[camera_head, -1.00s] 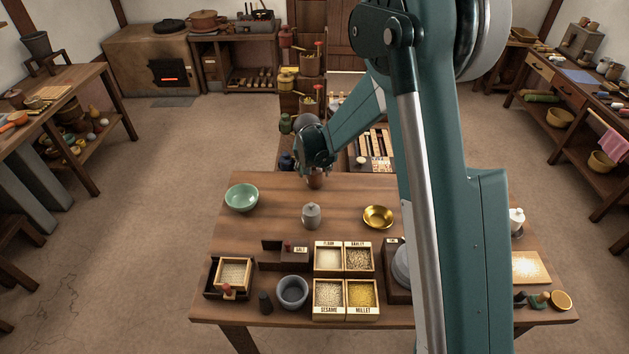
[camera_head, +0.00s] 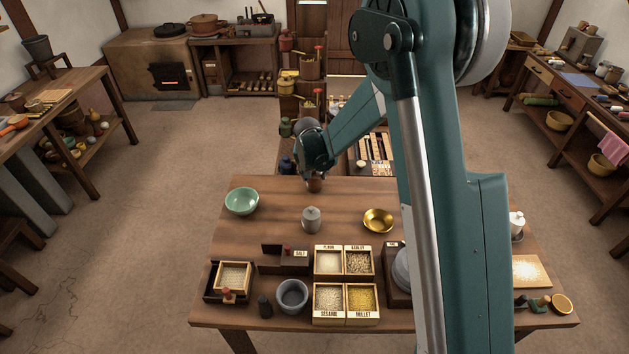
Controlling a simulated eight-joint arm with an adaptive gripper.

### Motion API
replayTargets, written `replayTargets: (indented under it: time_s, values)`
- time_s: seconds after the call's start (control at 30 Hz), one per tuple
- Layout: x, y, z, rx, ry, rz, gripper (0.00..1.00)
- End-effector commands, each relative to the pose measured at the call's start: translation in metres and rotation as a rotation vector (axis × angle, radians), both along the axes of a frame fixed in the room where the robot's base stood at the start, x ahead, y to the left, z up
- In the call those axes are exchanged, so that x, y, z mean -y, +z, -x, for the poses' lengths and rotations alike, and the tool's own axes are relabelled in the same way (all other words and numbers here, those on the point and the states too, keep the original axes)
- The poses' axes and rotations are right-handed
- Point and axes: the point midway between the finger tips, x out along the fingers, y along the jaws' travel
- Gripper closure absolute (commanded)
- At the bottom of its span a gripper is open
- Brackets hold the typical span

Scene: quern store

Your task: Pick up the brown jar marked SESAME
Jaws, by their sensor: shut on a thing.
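A small brown jar (camera_head: 315,185) is at the far edge of the wooden table, left of its middle. My gripper (camera_head: 315,175) comes down over it from behind and is shut on it. The jar's upper part is hidden by the gripper, and no marking can be read on it. I cannot tell whether its base touches the tabletop.
A green bowl (camera_head: 242,201), a grey lidded jar (camera_head: 311,219) and a brass bowl (camera_head: 378,220) stand nearer on the table (camera_head: 285,195). Grain boxes (camera_head: 344,285) and a grey mortar (camera_head: 292,295) line the front. My arm hides the table's right middle.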

Motion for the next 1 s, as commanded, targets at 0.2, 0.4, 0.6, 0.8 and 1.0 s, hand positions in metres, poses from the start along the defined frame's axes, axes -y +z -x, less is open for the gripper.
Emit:
replayTargets:
  time_s: [0.2,0.4,0.6,0.8,1.0]
  values:
    - [0.000,0.005,0.000,0.000,0.000,0.000,0.89]
    - [0.000,0.023,0.000,0.000,0.000,0.000,0.89]
    - [0.000,0.052,0.000,0.000,0.000,0.000,0.89]
    - [0.000,0.081,0.000,0.000,0.000,0.000,0.89]
    - [0.000,0.097,0.000,0.000,0.000,0.000,0.89]
